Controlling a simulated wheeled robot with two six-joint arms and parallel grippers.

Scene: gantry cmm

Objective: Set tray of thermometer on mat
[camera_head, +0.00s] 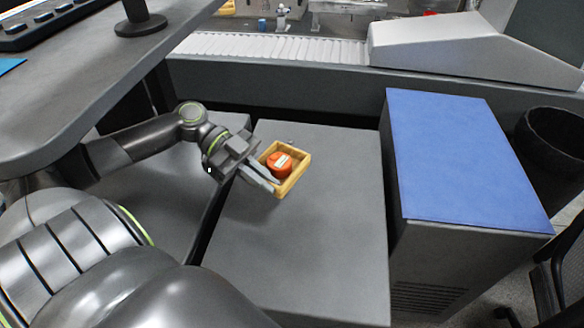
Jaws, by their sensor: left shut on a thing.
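A small tan wooden tray (297,178) is in the middle of the head view, over the grey cabinet top. An orange-red round thermometer (280,164) with a pale label or face lies inside it. My left gripper (262,178) reaches in from the left and is shut on the tray's left side. I cannot tell whether the tray touches the surface below. A blue mat (460,160) covers the top of a grey cabinet to the right, with nothing on it. My right gripper is not in view.
Grey cabinet tops (320,262) lie below the tray. A dark gap separates them from the mat's cabinet (440,262). A long grey machine base (270,92) runs behind. A black bin (556,145) and a chair (560,265) stand at the right. A dark desk (75,95) overhangs at upper left.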

